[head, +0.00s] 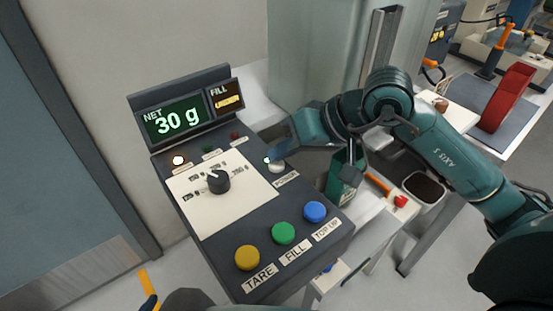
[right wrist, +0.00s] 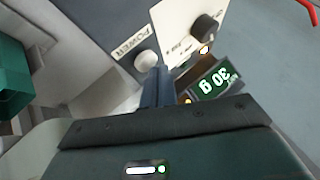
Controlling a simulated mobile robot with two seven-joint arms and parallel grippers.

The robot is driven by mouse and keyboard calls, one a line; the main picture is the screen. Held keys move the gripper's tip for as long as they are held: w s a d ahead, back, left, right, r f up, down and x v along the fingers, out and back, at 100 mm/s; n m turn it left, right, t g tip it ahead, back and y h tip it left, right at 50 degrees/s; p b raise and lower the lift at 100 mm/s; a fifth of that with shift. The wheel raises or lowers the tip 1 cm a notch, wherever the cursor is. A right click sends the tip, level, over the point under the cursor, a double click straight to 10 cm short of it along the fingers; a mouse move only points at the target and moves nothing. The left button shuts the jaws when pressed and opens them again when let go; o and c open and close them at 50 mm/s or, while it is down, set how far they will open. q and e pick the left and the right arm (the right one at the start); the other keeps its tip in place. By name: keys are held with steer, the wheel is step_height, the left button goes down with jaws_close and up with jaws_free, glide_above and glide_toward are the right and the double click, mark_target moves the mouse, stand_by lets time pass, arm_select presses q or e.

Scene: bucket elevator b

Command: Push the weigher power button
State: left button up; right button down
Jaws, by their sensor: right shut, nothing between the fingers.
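The weigher console (head: 195,225) carries a white round power button (head: 276,167) at its right side, above a POWER label (head: 286,180). The button also shows in the right wrist view (right wrist: 146,61). My right gripper (head: 271,157) is shut and empty, with its fingertips at the button. In the right wrist view the closed fingers (right wrist: 156,84) end right beside the button's lower edge; I cannot tell if they touch it. The NET display (head: 176,120) is lit and reads 30 g. A dark blue tip (head: 150,302) at the bottom left looks like part of my left gripper.
The console has a black knob (head: 218,181), a lit lamp (head: 178,160) and yellow (head: 247,258), green (head: 283,233) and blue (head: 314,212) buttons. The FILL display (head: 226,99) is lit. A green bucket (head: 343,185) stands to the right, near my right arm. A wall lies behind.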

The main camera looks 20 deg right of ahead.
mark_target(283, 165)
steer(key=shift+r+p, duration=0.7)
steer(key=shift+r, duration=1.9)
